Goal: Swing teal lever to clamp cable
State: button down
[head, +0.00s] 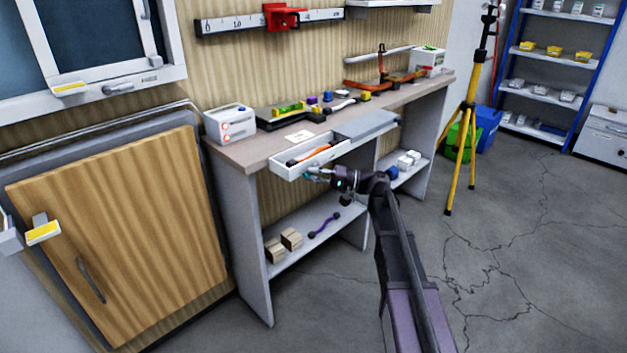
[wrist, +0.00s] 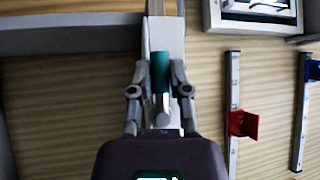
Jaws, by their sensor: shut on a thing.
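The teal lever (wrist: 160,70) stands between the two fingers of my gripper (wrist: 160,78) in the wrist view, in front of a pale bar-like part. The fingers are closed on it from both sides. In the head view my gripper (head: 318,175) is at the front of an open white drawer (head: 284,172) under the bench top, with a little teal showing at its fingertips. An orange and black item (head: 318,153) lies in the drawer. I cannot make out the cable or the clamp.
The bench top (head: 232,150) holds a white box (head: 230,124), a black case (head: 272,122) and several small tools. A lower shelf (head: 283,262) carries brown boxes. A yellow tripod (head: 466,115) stands to the right. The cracked floor in front is clear.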

jog(key=c, duration=0.6)
grip_release()
jog(key=shift+n+h+p, duration=0.3)
jog(key=shift+p, duration=0.25)
